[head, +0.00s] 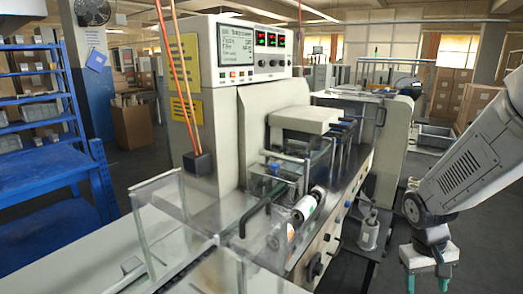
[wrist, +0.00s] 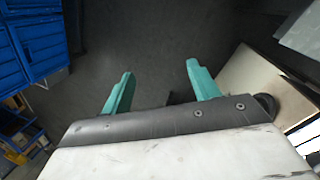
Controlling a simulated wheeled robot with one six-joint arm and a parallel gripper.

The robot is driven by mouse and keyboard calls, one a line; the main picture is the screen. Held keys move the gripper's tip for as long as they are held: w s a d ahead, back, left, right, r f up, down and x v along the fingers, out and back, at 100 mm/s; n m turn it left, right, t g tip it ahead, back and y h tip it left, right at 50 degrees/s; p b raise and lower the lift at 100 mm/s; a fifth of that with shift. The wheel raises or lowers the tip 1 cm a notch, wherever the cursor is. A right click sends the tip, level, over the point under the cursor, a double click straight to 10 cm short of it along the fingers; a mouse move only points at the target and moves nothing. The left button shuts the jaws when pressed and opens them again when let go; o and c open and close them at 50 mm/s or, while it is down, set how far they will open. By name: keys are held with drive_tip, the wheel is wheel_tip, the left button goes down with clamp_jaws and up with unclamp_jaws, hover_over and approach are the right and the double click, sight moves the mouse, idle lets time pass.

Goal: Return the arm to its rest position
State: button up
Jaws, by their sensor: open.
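My gripper (head: 427,282) hangs at the lower right of the head view, fingers pointing down, beside the wrapping machine and apart from it. In the wrist view my gripper (wrist: 160,90) shows two teal fingers spread wide with nothing between them. It is open and empty. Dark floor (wrist: 150,45) shows beyond the fingertips. My arm comes down from the right edge of the head view.
The flow wrapper (head: 275,130) with its lit display fills the middle. Two rolls (head: 304,208) sit on its front side. A clear guard (head: 160,205) covers the near end. Blue shelves (head: 40,100) and a blue bench (head: 50,175) stand left. Boxes (head: 475,105) stand at right.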

drive_tip(key=s+a+r+t+y, duration=0.1)
drive_tip(key=s+a+r, duration=0.5)
drive_tip(key=s+r, duration=0.2)
drive_tip(key=s+a+r+n+t+y, duration=0.1)
drive_tip(key=s+a+r, duration=0.6)
drive_tip(key=r, duration=0.3)
drive_tip(key=shift+s+t, duration=0.3)
drive_tip(key=shift+s, duration=0.15)
